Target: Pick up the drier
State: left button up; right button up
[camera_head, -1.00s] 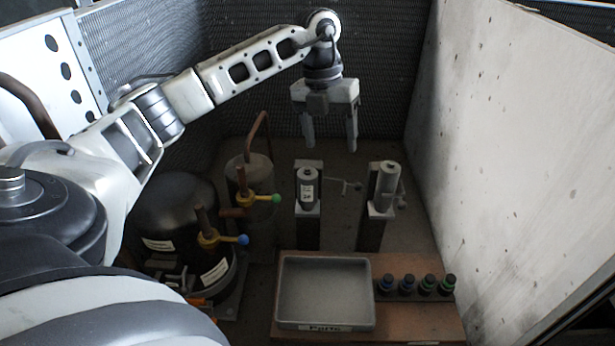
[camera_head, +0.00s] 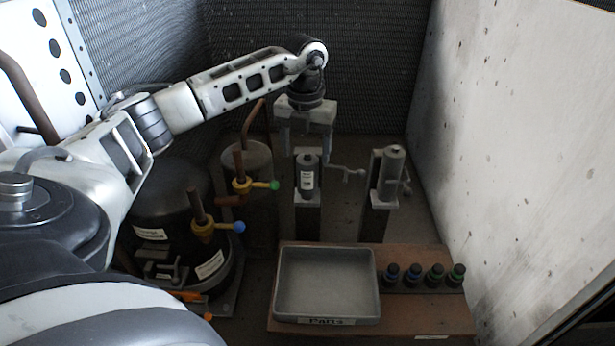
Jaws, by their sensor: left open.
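Two small grey cylinders stand upright on dark posts; the pictures do not name either as the drier. The left cylinder (camera_head: 306,174) has a white label and sits on its post's bracket. The right cylinder (camera_head: 391,174) is plain on the side I see. My left gripper (camera_head: 305,152) points down with its fingers apart and empty. In the picture its fingertips are around the top of the left cylinder; I cannot tell the exact depth gap. My right gripper is not in view.
A grey parts tray (camera_head: 281,290) lies on a brown bench (camera_head: 425,318) in front, beside several dark capped bottles (camera_head: 412,276). A black tank (camera_head: 165,205) and valves with green (camera_head: 275,185) and blue (camera_head: 239,227) knobs stand left. A pale wall (camera_head: 520,150) bounds the right.

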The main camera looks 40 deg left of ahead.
aim_at(308, 159)
pick_arm(q)
notch_tip(308, 159, down, 5)
jog(key=shift+w+d+r+b, duration=0.1)
jog(key=shift+w+b, duration=0.05)
jog(key=shift+b, duration=0.85)
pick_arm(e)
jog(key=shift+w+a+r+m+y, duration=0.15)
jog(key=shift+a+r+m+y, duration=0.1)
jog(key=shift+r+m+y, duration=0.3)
pick_arm(q)
jog(key=shift+r, duration=0.1)
jog(key=c, duration=1.3)
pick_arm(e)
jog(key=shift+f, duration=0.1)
pick_arm(q)
jog(key=shift+r, duration=0.15)
